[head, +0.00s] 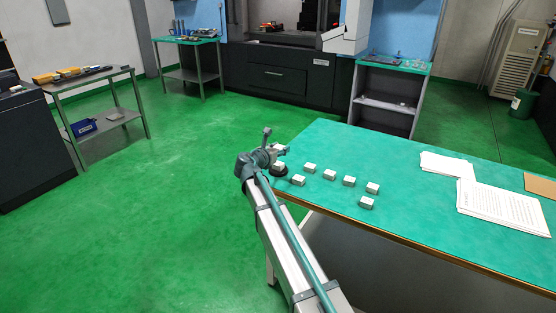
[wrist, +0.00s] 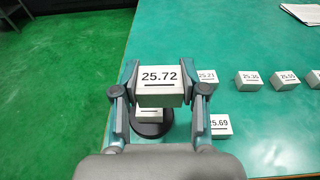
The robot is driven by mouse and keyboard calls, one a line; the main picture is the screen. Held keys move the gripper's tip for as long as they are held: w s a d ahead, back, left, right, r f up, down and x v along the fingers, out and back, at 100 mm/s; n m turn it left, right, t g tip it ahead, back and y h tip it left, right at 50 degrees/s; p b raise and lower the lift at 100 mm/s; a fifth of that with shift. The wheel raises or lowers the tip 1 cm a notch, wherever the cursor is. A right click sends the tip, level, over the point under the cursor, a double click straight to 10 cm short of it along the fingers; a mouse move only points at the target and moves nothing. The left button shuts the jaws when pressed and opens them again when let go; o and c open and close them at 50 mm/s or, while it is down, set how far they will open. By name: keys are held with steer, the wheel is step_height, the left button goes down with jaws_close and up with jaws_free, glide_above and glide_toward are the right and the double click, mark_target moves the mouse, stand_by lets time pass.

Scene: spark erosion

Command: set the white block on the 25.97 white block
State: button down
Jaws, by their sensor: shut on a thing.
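My gripper (wrist: 160,84) is shut on a white block labelled 25.72 (wrist: 160,78), one finger on each side. In the head view my gripper (head: 276,156) is over the near left corner of the green table. Below the held block, another white block (wrist: 150,115) sits on a round black base (wrist: 152,130). Its label is mostly covered by the held block, so I cannot read whether it is 25.97. The held block appears above it; I cannot tell whether they touch.
On the green table (head: 420,225), other white blocks stand to the right, including 25.21 (wrist: 207,77), 25.69 (wrist: 219,124) and one with an unclear label (wrist: 249,80). White papers (head: 500,207) lie farther right. The table's left edge is close to the black base.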

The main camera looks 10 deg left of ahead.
mark_target(278, 163)
steer(key=w+f, duration=0.2)
steer(key=f, duration=0.1)
steer(key=shift+w+a+f, duration=0.15)
steer(key=shift+w+a, duration=0.2)
steer(key=shift+w, duration=0.05)
steer(key=shift+w+f, duration=0.15)
steer(key=shift+f, duration=1.6)
steer(key=shift+f, duration=0.15)
steer(key=c, duration=0.6)
jaws_free()
steer(key=shift+r, duration=0.2)
steer(key=v, duration=1.2)
steer(key=shift+f, duration=0.15)
